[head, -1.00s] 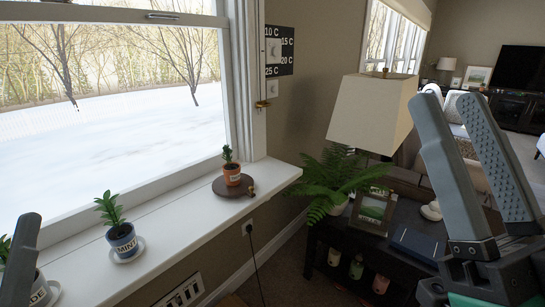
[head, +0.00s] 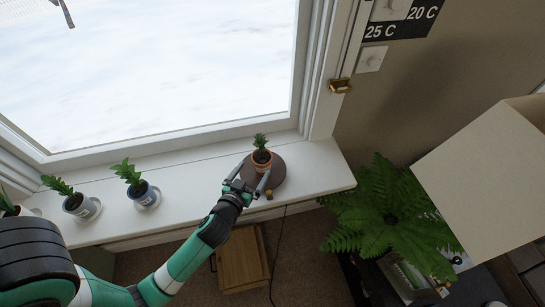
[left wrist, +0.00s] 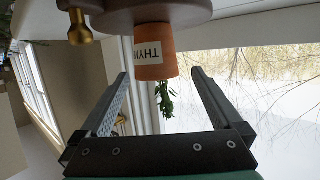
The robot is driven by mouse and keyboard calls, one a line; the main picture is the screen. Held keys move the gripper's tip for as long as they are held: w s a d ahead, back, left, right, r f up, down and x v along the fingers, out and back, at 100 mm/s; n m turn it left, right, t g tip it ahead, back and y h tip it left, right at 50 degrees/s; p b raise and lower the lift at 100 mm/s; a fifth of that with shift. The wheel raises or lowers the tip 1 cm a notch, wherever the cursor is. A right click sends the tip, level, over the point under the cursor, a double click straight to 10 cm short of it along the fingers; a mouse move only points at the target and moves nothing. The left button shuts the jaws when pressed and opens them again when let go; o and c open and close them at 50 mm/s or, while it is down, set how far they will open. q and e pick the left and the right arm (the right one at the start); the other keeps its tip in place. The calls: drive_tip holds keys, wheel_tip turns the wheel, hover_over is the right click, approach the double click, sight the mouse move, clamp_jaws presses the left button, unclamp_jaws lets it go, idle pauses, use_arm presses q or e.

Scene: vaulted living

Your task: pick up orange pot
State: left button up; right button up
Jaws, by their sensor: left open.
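The orange pot (head: 262,165) holds a small green plant and stands upright on a round dark board (head: 279,176) on the windowsill. In the left wrist view the pot (left wrist: 169,66) appears upside down, with a white label that begins "THYM". My left gripper (head: 250,176) is open at the front of the pot, fingers spread to either side of it. In the left wrist view the pot is between and just past the fingertips (left wrist: 160,74); I cannot tell whether they touch it. My right gripper is not in view.
A brass knob (head: 269,196) stands at the board's front edge, close to the fingers; it also shows in the left wrist view (left wrist: 80,27). Other potted plants (head: 147,194) stand left along the sill (head: 200,190). A fern (head: 385,215) and a lampshade (head: 490,185) are at right.

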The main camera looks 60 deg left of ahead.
sight(257, 165)
use_arm(q)
drive_tip(key=x, duration=0.4)
drive_tip(key=shift+w+a, duration=0.15)
drive_tip(key=shift+w, duration=0.2)
drive_tip(key=shift+b+x, duration=0.95)
drive_tip(key=shift+x, duration=1.8)
drive_tip(key=shift+w+d, duration=0.1)
drive_tip(key=shift+d, duration=0.1)
drive_tip(key=shift+f, duration=0.1)
drive_tip(key=shift+c, duration=0.3)
drive_tip(key=c, duration=1.5)
